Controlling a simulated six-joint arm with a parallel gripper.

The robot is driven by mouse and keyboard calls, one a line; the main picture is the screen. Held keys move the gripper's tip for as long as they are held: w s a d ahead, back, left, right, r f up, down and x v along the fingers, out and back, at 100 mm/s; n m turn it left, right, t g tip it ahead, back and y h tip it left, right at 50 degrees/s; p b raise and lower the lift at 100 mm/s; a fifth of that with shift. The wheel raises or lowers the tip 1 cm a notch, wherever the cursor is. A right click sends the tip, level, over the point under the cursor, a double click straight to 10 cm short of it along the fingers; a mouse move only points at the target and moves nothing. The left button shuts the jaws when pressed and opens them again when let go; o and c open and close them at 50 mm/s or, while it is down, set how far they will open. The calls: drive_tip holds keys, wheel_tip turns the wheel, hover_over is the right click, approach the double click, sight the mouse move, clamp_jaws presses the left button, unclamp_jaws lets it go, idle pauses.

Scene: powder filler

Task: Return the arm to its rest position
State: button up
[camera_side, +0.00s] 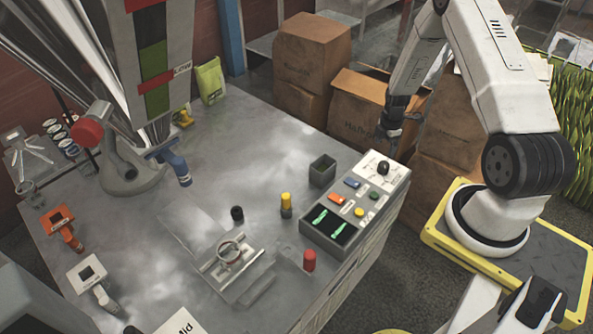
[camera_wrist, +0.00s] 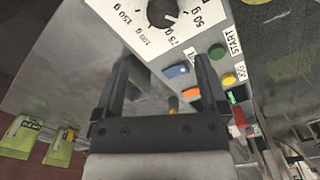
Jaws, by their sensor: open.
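The fingers look apart from the box, but the exact gap cannot be told.
Cardboard boxes (camera_side: 309,62) are stacked behind the bench, close to my arm. A green bag (camera_side: 209,81) stands at the back.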

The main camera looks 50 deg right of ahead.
drive_tip(key=w+a+r+m+t, duration=0.1)
drive_tip(key=w+a+r+m, duration=0.15)
drive_tip(key=a+r, duration=0.45)
drive_tip(key=w+a+r+m, duration=0.2)
drive_tip(key=a+r+m, duration=0.1)
drive_tip(key=a+r, duration=0.45)
drive_tip(key=s+a+r+m, duration=0.3)
drive_tip(key=s+a+r, duration=0.1)
drive_tip(key=a, duration=0.4)
drive_tip(key=s+a+r+m+t, duration=0.1)
drive_tip(key=s+a+r+m, duration=0.3)
drive_tip(key=a, duration=0.3)
drive_tip(key=shift+s+a+r, duration=0.15)
drive_tip(key=shift+a+r, duration=0.25)
drive_tip(key=shift+r, duration=0.05)
